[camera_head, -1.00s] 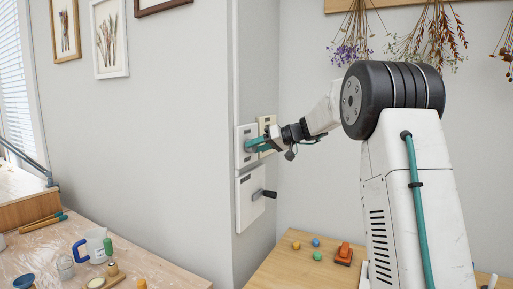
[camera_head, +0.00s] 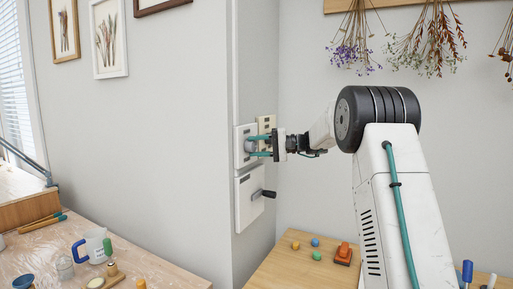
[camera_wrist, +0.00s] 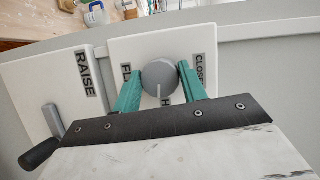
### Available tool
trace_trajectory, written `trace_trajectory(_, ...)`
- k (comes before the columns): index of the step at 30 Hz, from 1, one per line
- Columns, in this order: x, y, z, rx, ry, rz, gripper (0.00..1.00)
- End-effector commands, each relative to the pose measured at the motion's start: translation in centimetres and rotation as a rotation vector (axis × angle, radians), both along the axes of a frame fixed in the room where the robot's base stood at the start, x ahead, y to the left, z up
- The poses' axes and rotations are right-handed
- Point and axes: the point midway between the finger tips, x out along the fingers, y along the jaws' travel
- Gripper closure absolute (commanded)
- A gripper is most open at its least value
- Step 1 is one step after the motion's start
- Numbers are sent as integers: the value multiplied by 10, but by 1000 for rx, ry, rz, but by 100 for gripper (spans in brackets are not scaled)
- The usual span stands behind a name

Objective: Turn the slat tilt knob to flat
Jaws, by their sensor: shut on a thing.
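The slat tilt knob is a round grey knob (camera_wrist: 160,76) with a pale pointer line. It sits on a white wall plate (camera_wrist: 120,52), which also shows in the head view (camera_head: 239,152). In the wrist view the plate's labels are partly covered: "FL…" left of the knob, "CLOSE…" right, and "H…" below. The pointer line points down, toward the "H…" label. My gripper (camera_wrist: 158,72), with teal fingers, is shut on the knob, one finger on each side. In the head view my gripper (camera_head: 250,147) reaches the plate from the right, and the knob is mostly hidden.
A lower white plate (camera_head: 243,213) marked "RAISE" has a dark crank handle (camera_head: 265,193) just below my gripper. A beige plate (camera_head: 267,124) is close behind. Workbenches with a blue-handled jug (camera_head: 95,244) and an orange object (camera_head: 343,254) stand below.

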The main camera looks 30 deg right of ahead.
Motion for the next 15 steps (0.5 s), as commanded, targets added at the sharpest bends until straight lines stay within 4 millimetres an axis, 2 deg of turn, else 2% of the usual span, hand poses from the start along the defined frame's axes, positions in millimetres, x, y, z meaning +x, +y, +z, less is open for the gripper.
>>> trace_trajectory(15, 0, -1, -4, 409, 274, -2, 81)
